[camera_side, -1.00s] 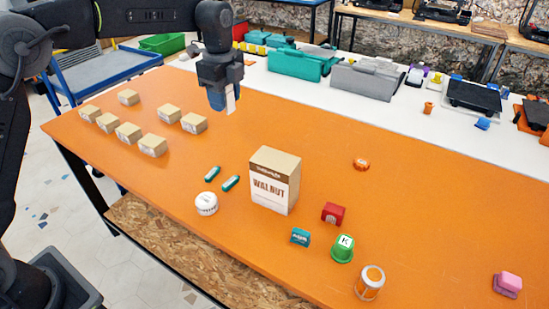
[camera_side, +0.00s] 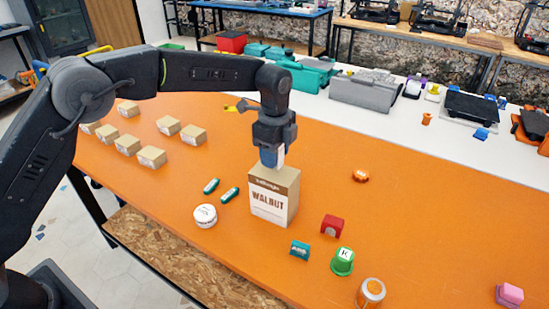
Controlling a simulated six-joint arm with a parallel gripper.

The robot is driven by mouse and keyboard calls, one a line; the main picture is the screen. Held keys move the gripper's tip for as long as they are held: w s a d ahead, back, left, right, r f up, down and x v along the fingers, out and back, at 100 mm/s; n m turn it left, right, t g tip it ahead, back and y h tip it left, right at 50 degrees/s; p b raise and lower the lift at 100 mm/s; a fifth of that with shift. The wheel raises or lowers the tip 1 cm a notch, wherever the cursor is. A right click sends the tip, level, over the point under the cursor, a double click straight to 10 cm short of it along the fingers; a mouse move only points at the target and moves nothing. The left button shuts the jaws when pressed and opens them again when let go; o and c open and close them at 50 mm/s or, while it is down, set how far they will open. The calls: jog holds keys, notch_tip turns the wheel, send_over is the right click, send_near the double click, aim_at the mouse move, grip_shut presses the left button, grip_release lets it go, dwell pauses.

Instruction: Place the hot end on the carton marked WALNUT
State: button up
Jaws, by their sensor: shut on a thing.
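The carton marked WALNUT (camera_side: 269,203) stands upright on the orange table, white and brown with a tan top. My gripper (camera_side: 272,156) points down directly above the carton's top and is shut on the hot end (camera_side: 281,153). Only a pale sliver of the hot end shows beside the blue fingertips; the rest is hidden by the gripper. The fingertips are at or just above the back of the carton's top. I cannot tell whether the hot end touches it.
Two teal sticks (camera_side: 230,195) and a white round tub (camera_side: 205,215) lie left of the carton. A red block (camera_side: 332,226), teal box (camera_side: 299,250), green cup (camera_side: 342,261) and orange jar (camera_side: 371,292) stand at its right front. Several tan boxes (camera_side: 151,157) sit at left.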

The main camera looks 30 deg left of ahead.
jog(key=shift+f, duration=0.9)
jog(key=shift+f, duration=0.1)
jog(key=o, duration=0.9)
jog(key=shift+o, duration=0.2)
